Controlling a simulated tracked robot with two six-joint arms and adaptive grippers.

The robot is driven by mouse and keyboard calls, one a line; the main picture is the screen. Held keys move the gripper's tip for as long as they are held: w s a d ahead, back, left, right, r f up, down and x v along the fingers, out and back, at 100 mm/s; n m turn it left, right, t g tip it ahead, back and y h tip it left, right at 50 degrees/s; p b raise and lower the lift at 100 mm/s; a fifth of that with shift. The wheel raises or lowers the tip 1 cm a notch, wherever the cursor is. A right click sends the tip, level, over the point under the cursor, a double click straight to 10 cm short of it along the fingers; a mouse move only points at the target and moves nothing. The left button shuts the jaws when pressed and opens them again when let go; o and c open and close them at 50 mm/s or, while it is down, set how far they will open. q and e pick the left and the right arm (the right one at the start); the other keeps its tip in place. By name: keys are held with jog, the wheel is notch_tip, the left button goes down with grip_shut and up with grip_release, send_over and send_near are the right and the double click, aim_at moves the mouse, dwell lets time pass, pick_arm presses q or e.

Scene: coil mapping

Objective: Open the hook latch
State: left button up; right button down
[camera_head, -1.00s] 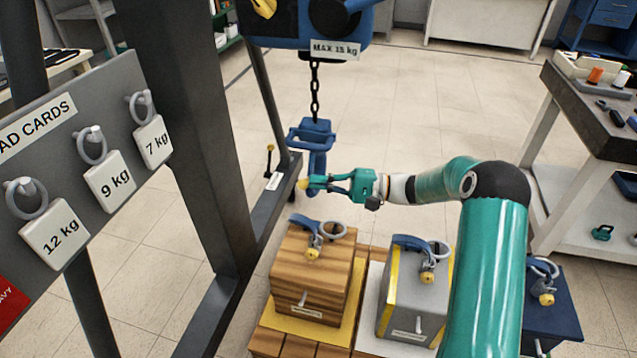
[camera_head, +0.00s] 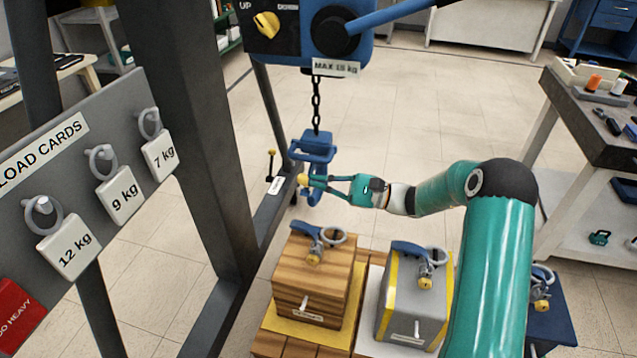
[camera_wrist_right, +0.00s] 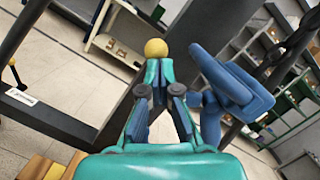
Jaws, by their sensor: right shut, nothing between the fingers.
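The blue hook (camera_head: 315,147) hangs on a chain below the hoist. A yellow knob (camera_head: 303,179) shows at its lower left, and I take it for the latch's knob. My right gripper (camera_head: 313,180) comes in from the right across the lower part of the hook. Its fingers are shut, with the tips right at the knob; I cannot tell whether they touch it. In the right wrist view the knob (camera_wrist_right: 156,48) shows just beyond the closed tips, and the blue hook (camera_wrist_right: 233,85) is to their right. The latch itself is mostly hidden. My left gripper is out of view.
The blue hoist (camera_head: 310,30) is above. A grey post (camera_head: 190,130) and load-card board (camera_head: 75,170) stand left. Below are a wooden box (camera_head: 310,280), a grey box (camera_head: 412,310) and a dark blue box (camera_head: 552,325). A workbench (camera_head: 590,120) is at right.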

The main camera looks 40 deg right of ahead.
jog(key=shift+r+m, duration=0.6)
jog(key=shift+r, duration=0.25)
jog(key=shift+w, duration=0.1)
jog(key=shift+d, duration=0.1)
